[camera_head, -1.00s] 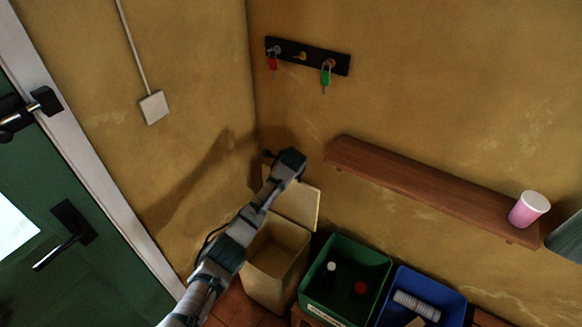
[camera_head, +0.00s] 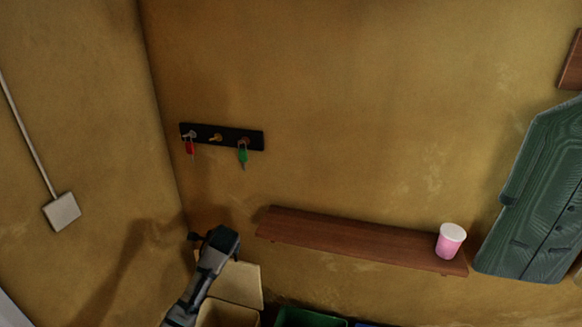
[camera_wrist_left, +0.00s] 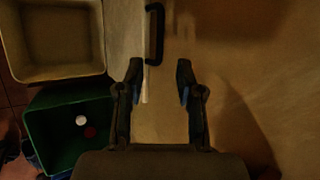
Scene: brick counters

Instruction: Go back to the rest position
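My left arm comes up from the bottom in the head view, with its gripper (camera_head: 206,238) in front of the wall near the raised lid of the beige bin. In the left wrist view the left gripper (camera_wrist_left: 158,85) has its two fingers apart with nothing between them. Behind the fingers are the pale lid (camera_wrist_left: 160,120) and a dark handle (camera_wrist_left: 155,35). My right gripper is in neither view.
A wooden shelf (camera_head: 350,240) with a pink cup (camera_head: 450,242) is right of the gripper. A key rack (camera_head: 222,136) hangs above. The beige bin (camera_head: 228,314) and green bin (camera_head: 310,318) stand below. A green jacket (camera_head: 540,200) hangs at right.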

